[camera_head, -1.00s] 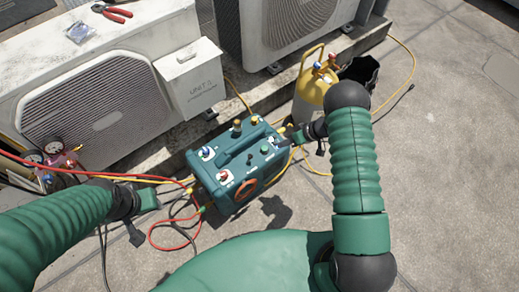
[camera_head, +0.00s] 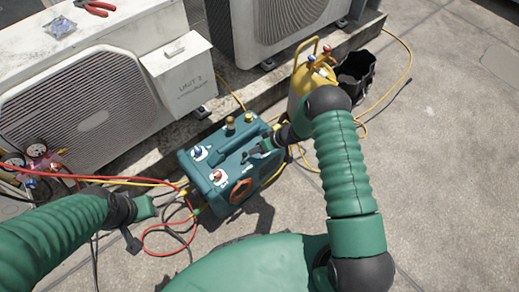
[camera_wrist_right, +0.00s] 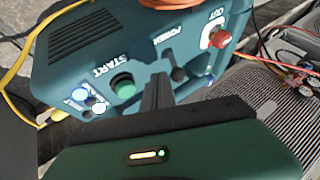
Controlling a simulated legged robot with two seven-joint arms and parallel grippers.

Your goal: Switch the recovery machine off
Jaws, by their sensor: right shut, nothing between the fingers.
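The teal recovery machine (camera_head: 208,173) stands on the roof floor, with red and blue knobs and an orange ring mark on it. In the right wrist view its panel (camera_wrist_right: 75,72) shows a green START button (camera_wrist_right: 123,86), a black switch (camera_wrist_right: 178,74) by the POWER label, and a red OUT knob (camera_wrist_right: 218,39). My right gripper (camera_head: 250,157) is shut and empty over the panel; its dark fingers (camera_wrist_right: 158,88) are between the button and the switch, close to the switch. Contact and switch position are unclear. My left gripper (camera_head: 162,196) is left of the machine, its jaws unclear.
A yellow cylinder (camera_head: 298,92) and a black bucket (camera_head: 354,72) stand behind my right arm. Condensers (camera_head: 75,115) line the back left. Red, yellow and black hoses run around the machine. Gauges (camera_head: 37,151) are at far left. The floor at right is clear.

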